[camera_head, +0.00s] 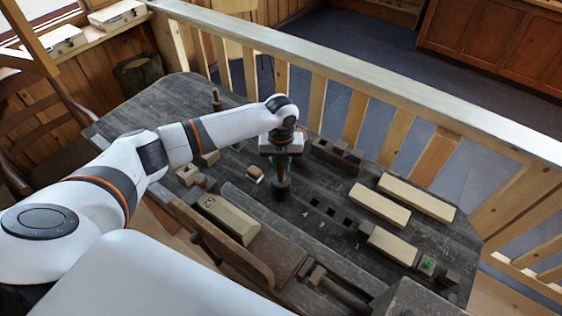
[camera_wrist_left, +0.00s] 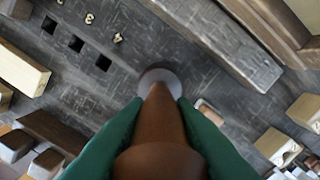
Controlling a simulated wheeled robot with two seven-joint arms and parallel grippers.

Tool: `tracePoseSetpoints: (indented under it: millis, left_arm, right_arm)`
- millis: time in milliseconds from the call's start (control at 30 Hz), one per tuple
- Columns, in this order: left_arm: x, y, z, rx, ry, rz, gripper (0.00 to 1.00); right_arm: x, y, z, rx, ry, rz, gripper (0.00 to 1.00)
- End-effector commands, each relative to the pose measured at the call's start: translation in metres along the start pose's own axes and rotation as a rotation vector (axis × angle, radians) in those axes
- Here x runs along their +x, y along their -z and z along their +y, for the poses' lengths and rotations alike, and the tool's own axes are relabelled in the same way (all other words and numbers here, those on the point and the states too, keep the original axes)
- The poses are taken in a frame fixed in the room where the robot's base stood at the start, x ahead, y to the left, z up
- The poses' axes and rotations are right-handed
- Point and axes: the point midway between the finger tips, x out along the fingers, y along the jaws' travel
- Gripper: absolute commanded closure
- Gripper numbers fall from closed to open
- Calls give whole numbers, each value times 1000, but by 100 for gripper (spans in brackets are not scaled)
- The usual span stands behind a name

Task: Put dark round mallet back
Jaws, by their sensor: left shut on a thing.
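My left gripper (camera_head: 282,162) is shut on the brown handle of a mallet, whose dark round head (camera_head: 281,188) hangs below it, low over the workbench. The mallet looks roughly upright. In the left wrist view the green fingers of my left gripper (camera_wrist_left: 158,112) flank the tapering brown handle (camera_wrist_left: 162,130), with the grey round end (camera_wrist_left: 160,80) beyond it. Whether the head touches the bench cannot be told. A row of dark square holes (camera_head: 331,210) lies just right of the mallet; they also show in the left wrist view (camera_wrist_left: 75,44). My right gripper is not in view.
A dark block with recesses (camera_head: 338,156) lies behind right. Pale wooden blocks (camera_head: 380,204) lie at right, and a numbered pale block (camera_head: 224,219) at front left. A small pale-topped block (camera_head: 254,174) is close left of the mallet. A wooden railing (camera_head: 355,115) runs behind the bench.

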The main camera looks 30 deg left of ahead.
Motion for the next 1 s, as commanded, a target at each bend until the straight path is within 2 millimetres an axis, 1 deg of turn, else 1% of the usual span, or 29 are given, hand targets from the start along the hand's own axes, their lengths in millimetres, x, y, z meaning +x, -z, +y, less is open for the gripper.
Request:
tracePoseSetpoints:
  millis: [67, 100, 200, 467, 533, 633, 767, 1000]
  left_arm:
    - [3, 0, 0, 0, 0, 0, 100]
    - [2, 0, 0, 0, 0, 0, 71]
    - [2, 0, 0, 0, 0, 0, 56]
    - [2, 0, 0, 0, 0, 0, 56]
    - [-2, 0, 0, 0, 0, 0, 56]
    - [-9, 0, 0, 0, -1, 2, 56]
    - [-33, 1, 1, 1, -3, 4, 56]
    - [-85, 1, 1, 0, -2, 4, 56]
  right_arm:
    - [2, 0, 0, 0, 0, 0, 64]
    - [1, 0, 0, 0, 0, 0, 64]
    - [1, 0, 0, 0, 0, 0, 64]
    - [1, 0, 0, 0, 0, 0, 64]
    - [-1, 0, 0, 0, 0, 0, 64]
    - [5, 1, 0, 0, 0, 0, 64]
    - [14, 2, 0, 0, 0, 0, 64]
    - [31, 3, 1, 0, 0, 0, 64]
